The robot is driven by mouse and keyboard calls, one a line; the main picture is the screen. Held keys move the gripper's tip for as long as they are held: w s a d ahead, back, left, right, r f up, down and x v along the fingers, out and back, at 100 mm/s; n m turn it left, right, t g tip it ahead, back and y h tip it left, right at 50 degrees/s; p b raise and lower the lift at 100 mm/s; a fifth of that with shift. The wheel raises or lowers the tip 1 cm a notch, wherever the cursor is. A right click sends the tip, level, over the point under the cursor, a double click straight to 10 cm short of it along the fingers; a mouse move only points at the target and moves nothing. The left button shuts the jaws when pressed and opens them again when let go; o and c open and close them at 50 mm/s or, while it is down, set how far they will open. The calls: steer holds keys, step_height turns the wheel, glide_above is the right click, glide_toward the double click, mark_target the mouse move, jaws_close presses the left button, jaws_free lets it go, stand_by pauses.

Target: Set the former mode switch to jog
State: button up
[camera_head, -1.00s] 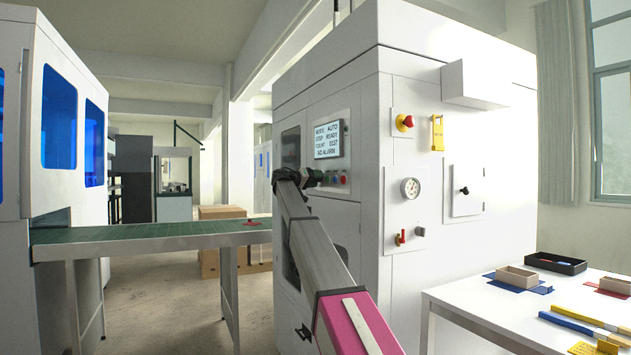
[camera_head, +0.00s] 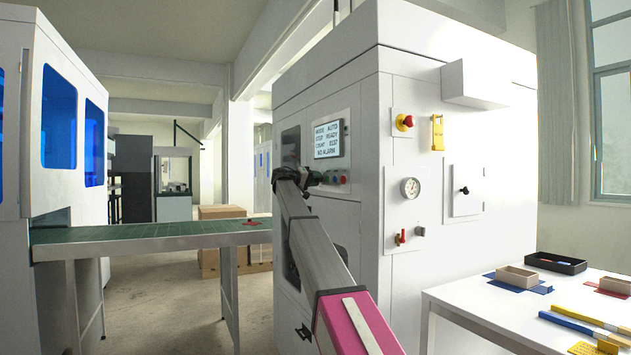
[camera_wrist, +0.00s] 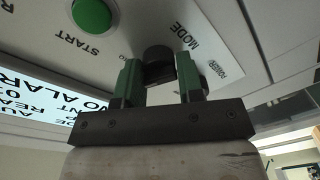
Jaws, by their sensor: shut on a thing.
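The mode switch (camera_wrist: 158,54) is a dark round knob on the white panel beside the word MODE in the wrist view. My gripper (camera_wrist: 160,78) has its two green fingers on either side of this knob and is shut on it. In the head view my gripper (camera_head: 314,178) is at the panel, just below the display. The display (camera_head: 328,140) reads MODE AUTO, with READY and NO ALARM below. The knob itself is hidden behind my gripper in the head view, and its pointer position cannot be told.
A green START button (camera_wrist: 92,14) sits beside the knob. A red button (camera_head: 343,180) is right of my gripper. A red emergency stop (camera_head: 404,122) and a gauge (camera_head: 410,188) are on the machine's side. A green conveyor (camera_head: 150,236) runs at left; a white table (camera_head: 450,293) stands at right.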

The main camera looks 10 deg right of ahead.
steer(key=n, duration=0.6)
steer(key=n+g, duration=0.1)
steer(key=n, duration=0.5)
steer(key=shift+w, duration=0.1)
stand_by(0.4)
steer(key=o, duration=0.9)
steer(key=shift+a, duration=0.1)
steer(key=v, duration=1)
steer(key=shift+a+r, duration=0.2)
steer(key=shift+a, duration=0.1)
